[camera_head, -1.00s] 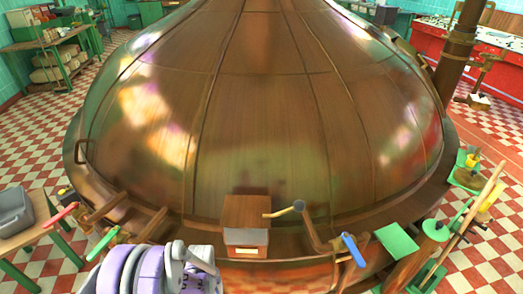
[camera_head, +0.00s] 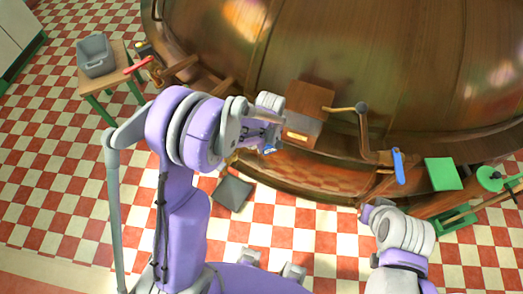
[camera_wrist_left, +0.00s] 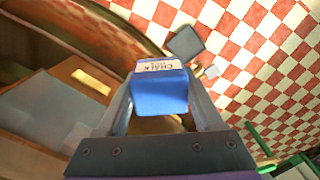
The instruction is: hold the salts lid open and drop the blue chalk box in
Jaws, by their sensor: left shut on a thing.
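My left gripper (camera_head: 268,140) is shut on the blue chalk box (camera_wrist_left: 160,92). The box's white label end shows between the fingers in the left wrist view; only a bit of blue shows in the head view. The salts box (camera_head: 312,96) is a brown box with a grey panel and a pale label plate, at the rim of the copper kettle. It also shows in the left wrist view (camera_wrist_left: 72,72), left of the chalk box. Its lid looks down. My left gripper is just left of it and apart from it. My right arm shows low right; its fingers cannot be made out.
The copper kettle (camera_head: 420,60) fills the upper right. A crank with a blue handle (camera_head: 398,166) and a green plate (camera_head: 443,174) are right of the salts box. A dark square (camera_head: 235,192) lies on the checkered floor. A grey tub (camera_head: 95,57) stands on a side table.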

